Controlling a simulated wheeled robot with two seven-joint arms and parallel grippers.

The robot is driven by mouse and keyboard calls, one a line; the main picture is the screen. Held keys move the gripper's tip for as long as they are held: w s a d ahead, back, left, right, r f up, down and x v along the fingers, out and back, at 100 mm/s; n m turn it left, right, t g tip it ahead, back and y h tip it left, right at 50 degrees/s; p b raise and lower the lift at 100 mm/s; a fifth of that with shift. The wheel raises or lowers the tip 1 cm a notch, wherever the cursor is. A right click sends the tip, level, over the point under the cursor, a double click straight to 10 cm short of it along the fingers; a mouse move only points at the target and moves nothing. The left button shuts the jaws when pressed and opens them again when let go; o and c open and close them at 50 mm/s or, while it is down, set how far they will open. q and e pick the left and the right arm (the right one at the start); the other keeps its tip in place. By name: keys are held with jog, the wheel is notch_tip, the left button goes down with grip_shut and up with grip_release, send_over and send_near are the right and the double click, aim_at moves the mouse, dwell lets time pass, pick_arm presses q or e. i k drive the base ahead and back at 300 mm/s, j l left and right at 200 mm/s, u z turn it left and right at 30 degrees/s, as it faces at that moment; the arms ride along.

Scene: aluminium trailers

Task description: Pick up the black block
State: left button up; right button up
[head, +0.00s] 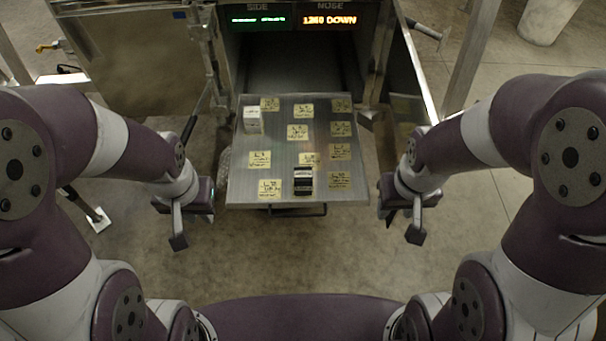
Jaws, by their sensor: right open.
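The black block (303,181) stands on the metal tray (240,180) near its front edge, a little right of the tray's middle. Its top looks lighter, with a dark band. My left gripper (178,228) hangs left of the tray, apart from the block; its jaw gap is not clear from this angle. My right gripper (402,224) hangs right of the tray, open and empty, apart from the block.
A white block (253,120) stands at the tray's back left. Several yellow labels (297,132) lie across the tray. Lit signs (330,20) hang above the trailer opening behind it. The floor in front of the tray is clear.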

aim_at(303, 175)
jog(key=i+u, duration=0.35)
jog(key=i+l+u, duration=0.2)
jog(key=u, duration=0.15)
jog(key=i+l+u, duration=0.2)
jog(key=u, duration=0.15)
jog(key=i, duration=0.1)
